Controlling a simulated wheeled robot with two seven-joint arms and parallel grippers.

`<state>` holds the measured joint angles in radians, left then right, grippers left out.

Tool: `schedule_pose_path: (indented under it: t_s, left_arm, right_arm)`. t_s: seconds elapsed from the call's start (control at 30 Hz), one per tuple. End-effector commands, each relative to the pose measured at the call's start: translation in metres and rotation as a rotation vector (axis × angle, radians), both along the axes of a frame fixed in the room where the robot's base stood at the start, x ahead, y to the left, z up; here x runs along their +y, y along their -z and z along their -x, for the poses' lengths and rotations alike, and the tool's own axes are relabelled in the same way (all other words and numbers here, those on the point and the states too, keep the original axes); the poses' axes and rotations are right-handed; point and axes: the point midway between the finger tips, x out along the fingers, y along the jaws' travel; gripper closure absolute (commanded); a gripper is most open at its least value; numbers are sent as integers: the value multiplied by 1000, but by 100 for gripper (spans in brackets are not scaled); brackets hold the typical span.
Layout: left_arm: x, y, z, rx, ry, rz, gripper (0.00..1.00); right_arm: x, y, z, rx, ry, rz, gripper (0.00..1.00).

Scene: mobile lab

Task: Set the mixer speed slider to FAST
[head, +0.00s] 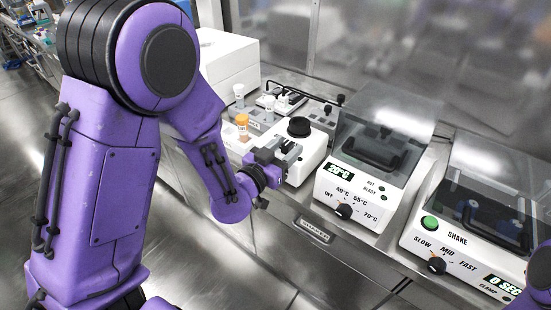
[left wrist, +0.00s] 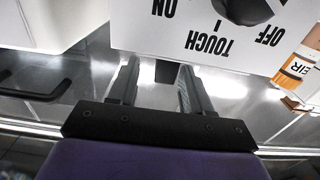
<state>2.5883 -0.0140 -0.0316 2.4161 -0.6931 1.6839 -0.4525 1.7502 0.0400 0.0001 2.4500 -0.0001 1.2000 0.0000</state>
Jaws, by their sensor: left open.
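The white unit marked SHAKE (head: 457,238) stands at the right in the head view. Its front carries SLOW, MID and FAST labels. A black control (head: 436,264) sits just below MID; its exact setting is too small to read. My left gripper (head: 278,155) is well to the left of this unit, at the front of a white device with a round black top (head: 299,127). In the left wrist view, the gripper (left wrist: 157,72) is open with nothing held, at the edge of a white panel (left wrist: 140,30) lettered ON, TOUCH and OFF, upside down.
A heater unit (head: 357,188) with a temperature dial stands between the left gripper and the SHAKE unit. An orange-capped tube (head: 242,122) stands left of the gripper. A white box (head: 225,65) is behind. Part of my purple right arm shows at the lower right edge.

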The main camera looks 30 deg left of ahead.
Motion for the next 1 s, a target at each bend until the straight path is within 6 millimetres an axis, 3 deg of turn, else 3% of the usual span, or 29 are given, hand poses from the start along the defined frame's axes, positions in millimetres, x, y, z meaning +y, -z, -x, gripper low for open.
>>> schedule_pose_path:
  t_s: [0.07,0.1,0.2,0.4,1.0]
  left_arm:
    - [3,1,19,2,0,0,51]
    - [3,-7,24,7,1,-3,51]
    - [5,-9,40,10,2,-2,51]
    - [8,-5,59,4,4,-5,51]
    - [9,0,66,1,2,0,51]
  right_arm:
    - [0,4,0,0,0,0,35]
    - [0,-17,0,1,0,0,35]
    - [0,-38,0,0,0,0,35]
    - [0,-63,0,0,0,0,35]
    - [0,-66,0,0,0,0,35]
